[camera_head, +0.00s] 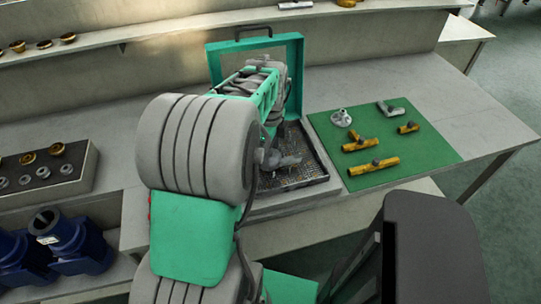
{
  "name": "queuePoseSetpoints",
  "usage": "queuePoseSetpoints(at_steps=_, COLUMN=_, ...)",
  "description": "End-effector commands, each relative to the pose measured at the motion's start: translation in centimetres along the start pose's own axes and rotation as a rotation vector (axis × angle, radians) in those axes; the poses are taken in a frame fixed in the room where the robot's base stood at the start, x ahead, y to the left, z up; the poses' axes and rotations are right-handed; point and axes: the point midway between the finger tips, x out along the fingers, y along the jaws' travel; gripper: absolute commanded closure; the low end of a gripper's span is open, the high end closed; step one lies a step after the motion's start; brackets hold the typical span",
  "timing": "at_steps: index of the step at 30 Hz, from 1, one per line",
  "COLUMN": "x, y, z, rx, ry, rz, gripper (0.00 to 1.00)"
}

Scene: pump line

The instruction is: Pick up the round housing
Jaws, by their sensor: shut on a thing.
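My gripper (264,154) is small in view and partly hidden by my arm. It is low over the dark mesh-floored tray (312,168) of the open green-lidded case. It is shut on a grey metal part (286,161) at the tray. This part may be the round housing, but its shape is too small and covered to tell. I cannot tell whether it touches the tray floor. A pale round flanged part (341,118) sits apart on the green mat (425,155), to the right of the tray.
The green lid frame (295,75) stands upright behind the tray. Brass pipe pieces (371,168) and a grey tee (390,107) lie on the mat. A block with rings (40,175) and blue pumps (70,240) are at left. Bare bench (405,75) lies behind the mat.

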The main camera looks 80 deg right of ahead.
Motion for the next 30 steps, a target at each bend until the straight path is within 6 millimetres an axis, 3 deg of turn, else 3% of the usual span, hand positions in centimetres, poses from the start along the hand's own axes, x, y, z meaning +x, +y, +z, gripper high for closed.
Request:
queuePoseSetpoints(at_steps=3, x=-2.3, y=0.4, z=-0.1, rx=0.0, ry=-0.001, rz=-0.007, gripper=0.96)
queuePoseSetpoints(at_steps=9, x=-7.5, y=4.8, z=-0.6, rx=0.0, ry=-0.002, rz=-0.01, gripper=0.96)
queuePoseSetpoints(at_steps=15, x=-10.0, y=10.6, z=-1.4, rx=0.0, ry=-0.001, rz=-0.008, gripper=0.96)
queuePoseSetpoints(at_steps=18, x=-10.8, y=12.4, z=-1.7, rx=0.0, ry=-0.001, rz=-0.006, gripper=0.96)
queuePoseSetpoints(at_steps=23, x=-11.8, y=13.8, z=-1.9, rx=0.0, ry=0.0, rz=-0.002, gripper=0.96)
queuePoseSetpoints(at_steps=30, x=-13.6, y=13.9, z=-1.9, rx=0.0, ry=0.0, rz=-0.001, gripper=0.96)
